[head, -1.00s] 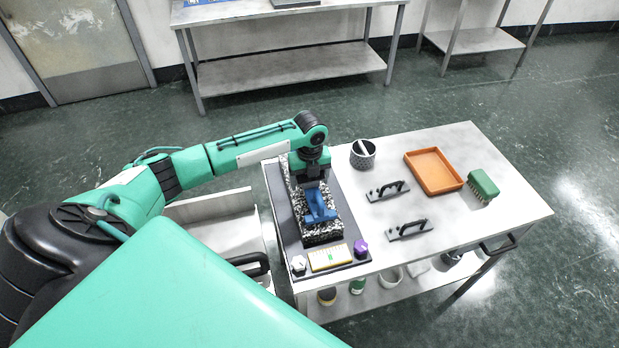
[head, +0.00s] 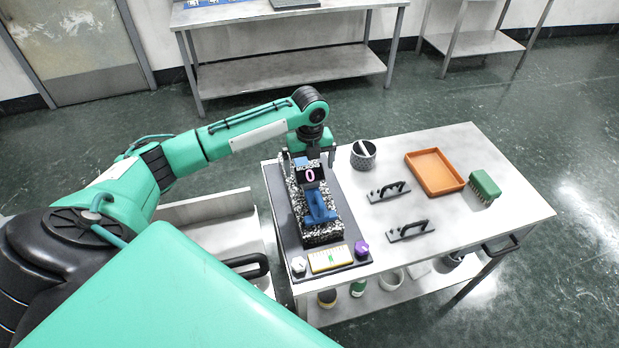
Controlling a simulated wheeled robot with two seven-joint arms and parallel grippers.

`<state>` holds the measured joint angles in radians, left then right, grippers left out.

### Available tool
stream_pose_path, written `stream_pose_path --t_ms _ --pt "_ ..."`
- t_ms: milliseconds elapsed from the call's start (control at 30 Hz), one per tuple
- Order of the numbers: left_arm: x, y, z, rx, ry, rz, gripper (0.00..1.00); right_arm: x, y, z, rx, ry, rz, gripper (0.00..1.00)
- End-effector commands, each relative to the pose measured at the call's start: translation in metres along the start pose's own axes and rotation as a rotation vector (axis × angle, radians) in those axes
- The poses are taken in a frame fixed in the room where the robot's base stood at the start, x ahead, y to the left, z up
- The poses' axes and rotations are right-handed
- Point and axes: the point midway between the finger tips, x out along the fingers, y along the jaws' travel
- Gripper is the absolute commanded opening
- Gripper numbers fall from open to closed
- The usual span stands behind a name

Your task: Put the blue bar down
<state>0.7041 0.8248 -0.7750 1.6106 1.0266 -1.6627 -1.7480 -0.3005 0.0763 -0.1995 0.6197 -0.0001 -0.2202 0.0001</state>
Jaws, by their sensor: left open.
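A small black display with a pink "0" (head: 310,174) shows at the bar's far part. My left gripper (head: 309,158) is over the far end of the block, pointing down, with its fingers spread apart to either side. It hangs above the bar and holds nothing that I can see. The gripper hides some of the bar's far end. My right gripper is not in view.
The block stands on a dark base with a white knob (head: 299,264), a yellow panel (head: 331,259) and a purple knob (head: 361,248).

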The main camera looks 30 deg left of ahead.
Motion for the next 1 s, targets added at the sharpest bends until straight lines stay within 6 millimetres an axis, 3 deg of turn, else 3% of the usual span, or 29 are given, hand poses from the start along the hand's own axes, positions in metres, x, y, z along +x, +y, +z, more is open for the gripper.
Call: stream_pose_path --t_ms 200,333,1000 --pt "-0.039 -0.001 0.001 0.000 -0.002 -0.003 0.99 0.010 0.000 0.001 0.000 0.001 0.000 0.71" --pt "-0.051 0.000 0.000 0.000 0.000 0.000 0.99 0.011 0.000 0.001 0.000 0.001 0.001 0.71" --pt "-0.056 0.000 0.000 0.000 0.001 0.000 0.99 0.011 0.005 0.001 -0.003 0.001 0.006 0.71"
